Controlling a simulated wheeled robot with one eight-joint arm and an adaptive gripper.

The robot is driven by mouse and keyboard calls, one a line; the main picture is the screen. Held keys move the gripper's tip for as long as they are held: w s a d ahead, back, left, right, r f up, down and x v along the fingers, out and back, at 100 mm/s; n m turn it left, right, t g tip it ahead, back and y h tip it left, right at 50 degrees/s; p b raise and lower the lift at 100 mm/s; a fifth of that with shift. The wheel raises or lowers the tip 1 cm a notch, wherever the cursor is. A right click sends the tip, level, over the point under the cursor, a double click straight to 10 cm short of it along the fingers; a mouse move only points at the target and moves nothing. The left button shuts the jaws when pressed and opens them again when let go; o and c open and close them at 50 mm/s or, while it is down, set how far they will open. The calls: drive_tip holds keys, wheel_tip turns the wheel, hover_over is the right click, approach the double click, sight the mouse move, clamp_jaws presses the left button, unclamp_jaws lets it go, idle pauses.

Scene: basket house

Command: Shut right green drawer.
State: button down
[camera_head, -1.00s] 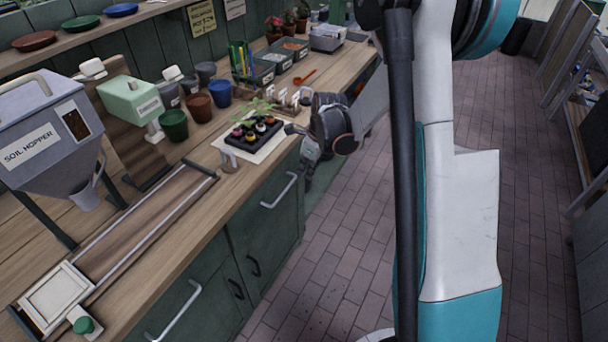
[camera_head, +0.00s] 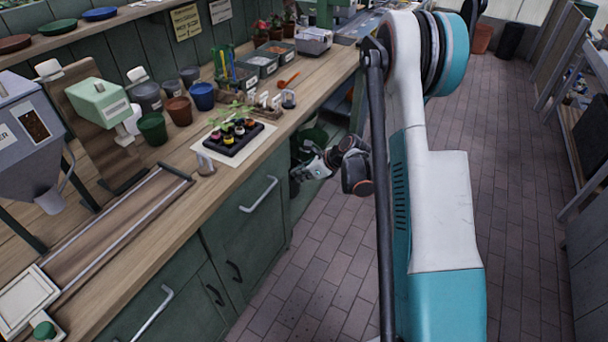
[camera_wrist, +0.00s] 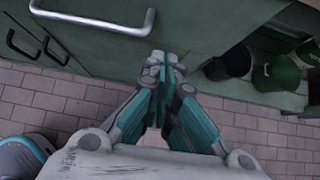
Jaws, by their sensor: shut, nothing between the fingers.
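The right green drawer (camera_head: 247,213) is in the front of the wooden workbench, with a pale metal bar handle (camera_head: 258,195). Its front also shows in the wrist view (camera_wrist: 205,22), with the handle (camera_wrist: 95,22) at upper left. It looks nearly flush; I cannot tell whether a gap remains. My gripper (camera_wrist: 163,62) is shut and empty, its fingertips at the lower edge of the green front, right of the handle. I cannot tell whether they touch it. In the head view my gripper (camera_head: 297,182) is beside the cabinet's right end, partly hidden by its own wrist.
Another handle (camera_head: 157,312) is on the left front, with dark cabinet pulls (camera_head: 233,272) between. Dark and green buckets (camera_wrist: 280,73) stand on a shelf right of the drawer. A seedling tray (camera_head: 233,137) sits on the benchtop above. The brick floor (camera_head: 320,255) before the cabinet is clear.

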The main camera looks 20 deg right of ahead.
sight(272, 174)
drive_tip(key=w+a+f+b, duration=0.3)
drive_tip(key=w+a, duration=0.1)
drive_tip(key=w, duration=0.2)
drive_tip(key=shift+w+a+f, duration=0.15)
drive_tip(key=shift+a+f, duration=0.15)
drive_tip(key=shift+f, duration=0.05)
drive_tip(key=shift+w+a, duration=0.65)
drive_tip(key=shift+w, duration=0.2)
drive_tip(key=shift+d, duration=0.1)
